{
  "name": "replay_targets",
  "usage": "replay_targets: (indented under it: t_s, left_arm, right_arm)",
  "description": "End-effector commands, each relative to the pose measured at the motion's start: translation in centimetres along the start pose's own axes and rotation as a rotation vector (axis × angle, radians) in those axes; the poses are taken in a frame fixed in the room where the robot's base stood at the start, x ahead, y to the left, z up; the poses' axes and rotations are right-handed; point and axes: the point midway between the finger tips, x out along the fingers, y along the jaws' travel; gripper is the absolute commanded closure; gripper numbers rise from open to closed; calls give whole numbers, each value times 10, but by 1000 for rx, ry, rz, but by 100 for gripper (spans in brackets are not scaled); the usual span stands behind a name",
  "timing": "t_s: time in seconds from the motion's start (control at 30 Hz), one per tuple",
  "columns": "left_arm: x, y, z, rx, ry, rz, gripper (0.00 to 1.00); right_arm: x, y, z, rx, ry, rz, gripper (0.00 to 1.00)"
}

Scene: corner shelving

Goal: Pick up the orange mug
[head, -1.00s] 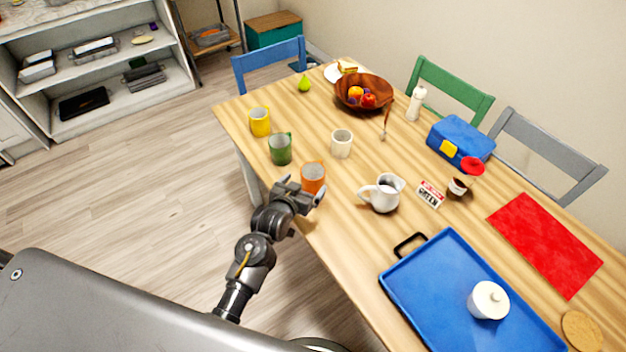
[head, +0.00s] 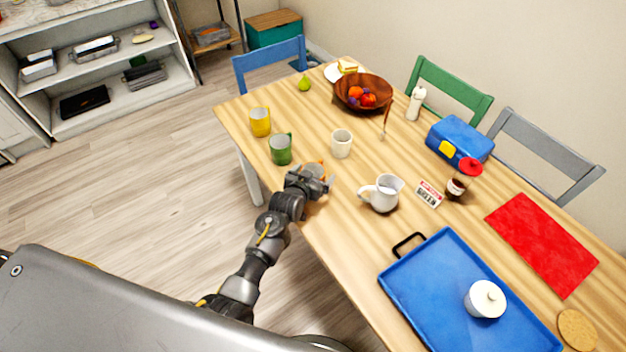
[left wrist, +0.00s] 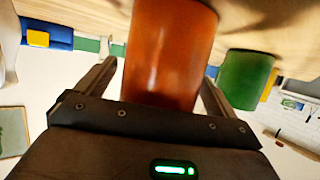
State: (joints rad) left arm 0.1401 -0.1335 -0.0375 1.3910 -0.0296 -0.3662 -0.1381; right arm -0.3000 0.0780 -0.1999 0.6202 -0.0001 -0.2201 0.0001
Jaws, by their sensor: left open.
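The orange mug (head: 312,165) stands on the wooden table near its front edge, mostly hidden behind my left gripper in the head view. In the left wrist view the orange mug (left wrist: 168,55) fills the middle, between the two fingers. My left gripper (head: 314,180) is open, with one finger on each side of the mug (left wrist: 160,85). A gap shows beside the mug on the left; on the right the finger is very close, and I cannot tell if it touches. My right gripper is not in view.
A green mug (head: 281,149) stands just left of the orange one. A cream mug (head: 342,144) is behind it, and a white pitcher (head: 384,194) is to the right. A yellow mug (head: 260,122) stands farther left. A blue tray (head: 440,300) lies nearer on the right.

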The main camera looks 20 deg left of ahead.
Motion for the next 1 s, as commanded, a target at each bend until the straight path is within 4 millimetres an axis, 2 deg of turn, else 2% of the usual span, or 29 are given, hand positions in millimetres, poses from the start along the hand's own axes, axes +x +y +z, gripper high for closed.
replay_targets:
  t_s: [0.1,0.5,0.77,0.87,1.0]
  left_arm:
    - [0,0,0,0,0,0,8]
    - [0,0,0,0,0,0,61]
    - [-1,0,-3,0,3,0,62]
    - [-5,0,-13,1,5,0,62]
    - [-15,0,-38,1,8,-1,62]
  right_arm:
    - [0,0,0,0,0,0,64]
    - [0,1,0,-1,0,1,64]
    - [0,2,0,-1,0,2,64]
    - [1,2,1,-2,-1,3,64]
    - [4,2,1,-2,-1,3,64]
